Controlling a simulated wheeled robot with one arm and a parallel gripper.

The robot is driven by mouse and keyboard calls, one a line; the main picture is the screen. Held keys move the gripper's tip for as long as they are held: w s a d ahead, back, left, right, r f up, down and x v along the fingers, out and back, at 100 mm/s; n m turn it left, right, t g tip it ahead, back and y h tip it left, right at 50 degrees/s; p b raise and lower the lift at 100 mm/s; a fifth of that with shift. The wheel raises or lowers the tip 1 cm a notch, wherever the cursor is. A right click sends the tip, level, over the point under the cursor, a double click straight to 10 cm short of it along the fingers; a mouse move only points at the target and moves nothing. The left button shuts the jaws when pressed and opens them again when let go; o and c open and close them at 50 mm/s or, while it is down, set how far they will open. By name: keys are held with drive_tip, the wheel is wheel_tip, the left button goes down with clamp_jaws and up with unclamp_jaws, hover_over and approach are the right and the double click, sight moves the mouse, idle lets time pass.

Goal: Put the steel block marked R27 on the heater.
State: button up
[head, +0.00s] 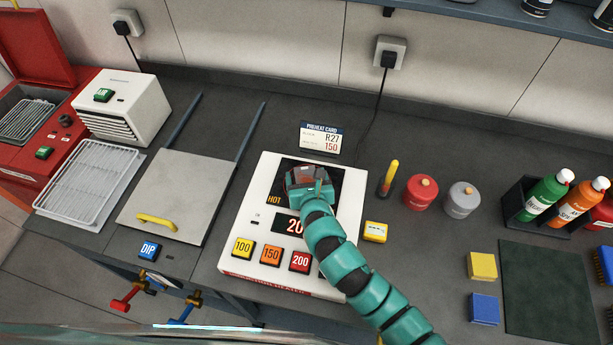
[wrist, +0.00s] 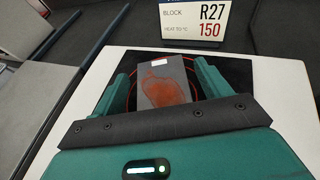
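The heater (head: 262,215) is a white unit with a black plate, a lit HOT sign, a display partly hidden by my arm and buttons marked 100, 150 and 200. A grey steel block (wrist: 165,86) with a reddish-brown patch and a small white label lies over the black plate, inside the red ring; the label cannot be read. My gripper (wrist: 163,88) has one finger on each side of the block, with dark gaps visible beside it, so it looks open around it. In the head view my gripper (head: 308,185) covers much of the plate.
A preheat card (head: 321,138) behind the heater reads R27, 150. A yellow-handled metal plate (head: 180,190) is to the left. A yellow-tipped stick (head: 389,178), a small yellow device (head: 375,232), a red canister (head: 420,193) and a grey one (head: 462,199) stand to the right.

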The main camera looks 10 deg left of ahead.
drive_tip(key=shift+r, duration=0.15)
drive_tip(key=shift+s+d+r, duration=0.15)
drive_tip(key=shift+s+d, duration=0.05)
drive_tip(key=shift+s, duration=0.2)
drive_tip(key=v, duration=0.9)
drive_tip(key=shift+r, duration=0.3)
drive_tip(key=shift+p+v, duration=0.95)
drive_tip(key=shift+p, duration=0.1)
drive_tip(key=shift+s+f, duration=0.15)
drive_tip(key=shift+f, duration=0.1)
